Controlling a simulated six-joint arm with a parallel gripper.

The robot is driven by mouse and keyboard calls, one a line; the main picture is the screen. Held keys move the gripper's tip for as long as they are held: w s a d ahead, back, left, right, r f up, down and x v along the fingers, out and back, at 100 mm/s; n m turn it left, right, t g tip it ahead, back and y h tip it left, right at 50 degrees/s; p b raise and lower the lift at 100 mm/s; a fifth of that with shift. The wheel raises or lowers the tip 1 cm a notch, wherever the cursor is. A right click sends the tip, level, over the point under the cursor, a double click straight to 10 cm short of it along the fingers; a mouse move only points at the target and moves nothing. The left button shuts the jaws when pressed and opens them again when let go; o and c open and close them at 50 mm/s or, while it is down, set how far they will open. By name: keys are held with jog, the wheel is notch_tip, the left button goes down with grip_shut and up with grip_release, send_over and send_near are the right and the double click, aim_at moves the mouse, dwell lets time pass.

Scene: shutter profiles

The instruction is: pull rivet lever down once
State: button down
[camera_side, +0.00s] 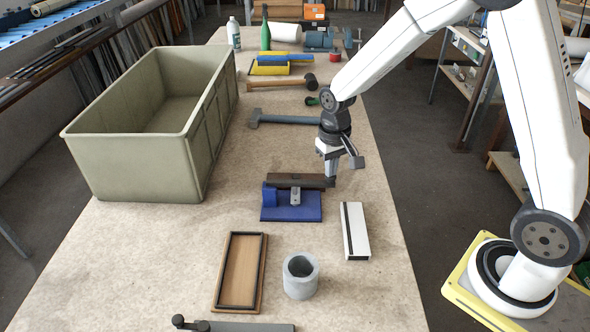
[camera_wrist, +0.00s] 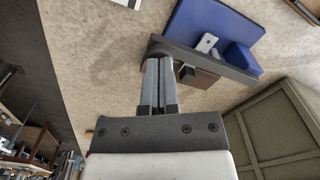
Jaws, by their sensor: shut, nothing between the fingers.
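The rivet press has a blue base (camera_side: 300,213) on the table, with a small light metal plate (camera_side: 295,196) on it. A dark bar, which looks like its lever (camera_side: 290,180), lies across the back of the base, roughly level. My gripper (camera_side: 331,183) is shut, pointing down at the right end of this bar. In the wrist view the shut fingertips (camera_wrist: 160,62) are at the rounded end of the dark lever (camera_wrist: 215,62), with the blue base (camera_wrist: 215,25) beyond. Whether they touch it I cannot tell. A dark brown block (camera_wrist: 197,77) shows beside the lever.
A large green-grey crate (camera_side: 190,150) stands at the left. A hammer (camera_side: 285,119) lies behind. A white strip (camera_side: 354,231), a wooden tray (camera_side: 262,272) and a grey cylinder (camera_side: 300,276) are in front. A grey bar with a black knob (camera_side: 240,327) lies at the front edge.

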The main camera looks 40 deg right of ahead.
aim_at(331, 180)
jog(key=shift+s+f, duration=0.15)
jog(key=shift+f, duration=1.85)
dwell(1.7)
jog(key=shift+r, duration=5.05)
jog(key=s+a+f+n+t, duration=0.2)
jog(key=s+f+n, duration=0.1)
jog(key=s, duration=0.9)
jog(key=shift+a+t, duration=0.15)
jog(key=shift+t, duration=0.15)
jog(key=shift+f, duration=0.1)
